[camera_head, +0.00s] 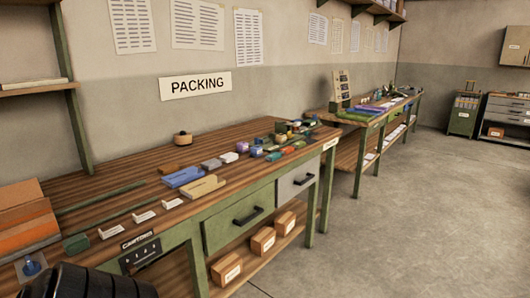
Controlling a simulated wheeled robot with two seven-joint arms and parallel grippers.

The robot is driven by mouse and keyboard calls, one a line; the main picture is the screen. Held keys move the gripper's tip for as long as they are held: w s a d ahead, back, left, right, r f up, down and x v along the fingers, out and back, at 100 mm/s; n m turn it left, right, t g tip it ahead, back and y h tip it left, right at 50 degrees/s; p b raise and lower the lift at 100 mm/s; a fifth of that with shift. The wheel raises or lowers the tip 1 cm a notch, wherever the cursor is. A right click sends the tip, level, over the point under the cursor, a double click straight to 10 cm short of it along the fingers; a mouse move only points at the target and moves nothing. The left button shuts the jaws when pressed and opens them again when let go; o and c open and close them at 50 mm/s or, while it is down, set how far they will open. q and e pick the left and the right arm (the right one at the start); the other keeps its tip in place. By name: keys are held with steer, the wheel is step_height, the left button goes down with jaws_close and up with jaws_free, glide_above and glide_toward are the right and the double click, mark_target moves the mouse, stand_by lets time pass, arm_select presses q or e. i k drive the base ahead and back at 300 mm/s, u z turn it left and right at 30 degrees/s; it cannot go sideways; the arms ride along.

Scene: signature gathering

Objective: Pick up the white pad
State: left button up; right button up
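A small white block (229,157) lies on the wooden packing bench (120,178), near its middle. It looks like the white pad, but it is too small to be sure. A grey block (211,164) lies just left of it, and a purple item (242,147) is close on its right. Neither of my grippers shows in the head view.
Blue (183,177) and tan (202,187) blocks lie nearer the front edge. Several small coloured items crowd the bench's right end. A tape roll (182,138) stands at the back. Cardboard (25,217) fills the left end. The floor (410,210) on the right is clear.

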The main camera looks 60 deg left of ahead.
mark_target(227, 158)
steer(key=u, duration=0.75)
steer(key=i, duration=1.55)
steer(key=u, duration=1.3)
